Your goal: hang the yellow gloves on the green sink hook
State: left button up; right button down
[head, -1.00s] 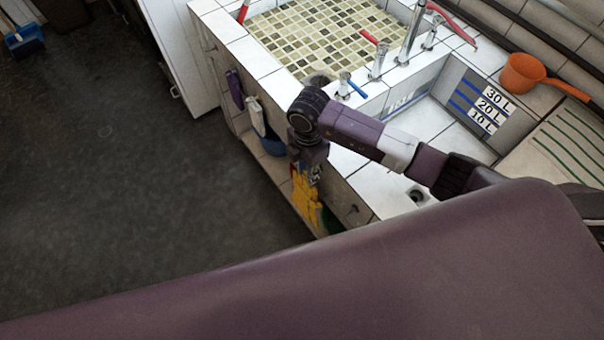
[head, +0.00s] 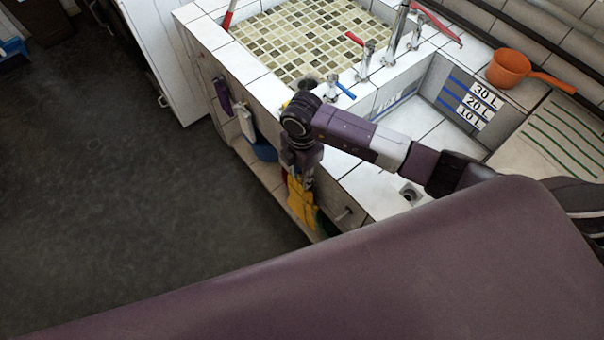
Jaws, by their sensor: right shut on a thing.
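The yellow gloves (head: 302,207) hang down below my right gripper (head: 300,180) at the front face of the tiled sink. My right gripper points down and is shut on the gloves at their top; its fingers are partly hidden by its wrist and the gloves. A small hook-like piece (head: 345,213) sticks out of the sink front, just right of the gloves; its colour is too small to tell. A green thing (head: 326,226) shows low behind the gloves. I cannot tell whether the gloves touch the sink front. My left gripper is not in view.
A purple item (head: 223,95) and a white cloth (head: 245,123) hang on the sink front to the left, with a blue container (head: 264,149) beside them. An orange dipper (head: 510,68) rests on the right ledge. The dark floor (head: 130,210) at left is clear.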

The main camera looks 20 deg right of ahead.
jog(key=c, duration=1.5)
grip_release()
jog(key=shift+c, duration=0.2)
